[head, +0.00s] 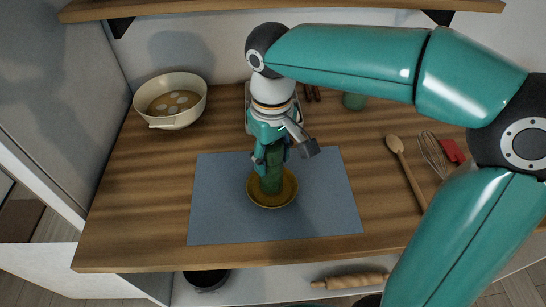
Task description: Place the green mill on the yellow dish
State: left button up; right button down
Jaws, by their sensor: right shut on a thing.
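The green mill (271,181) is a dark green upright cylinder in the middle of the head view. The yellow dish (288,196) is a round, shallow dish on a grey-blue mat (220,212). My right gripper (272,160) comes down from above and is shut on the upper part of the mill. The mill's lower end appears over the middle of the dish; I cannot tell whether it touches. The fingers partly hide the mill's top. My left gripper is not in view.
A cream pot (172,120) with pale pieces in liquid stands at the back left. A wooden spoon (404,170), a whisk (432,153) and a red-headed utensil (452,151) lie at the right. A green item (354,101) stands at the back.

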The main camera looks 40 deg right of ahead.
jog(key=shift+f, duration=0.2)
jog(key=c, duration=0.5)
grip_release()
jog(key=shift+r, duration=0.15)
notch_tip(320, 180, up, 12)
jog(key=shift+s+f+p, duration=0.1)
jog(key=shift+p, duration=1.05)
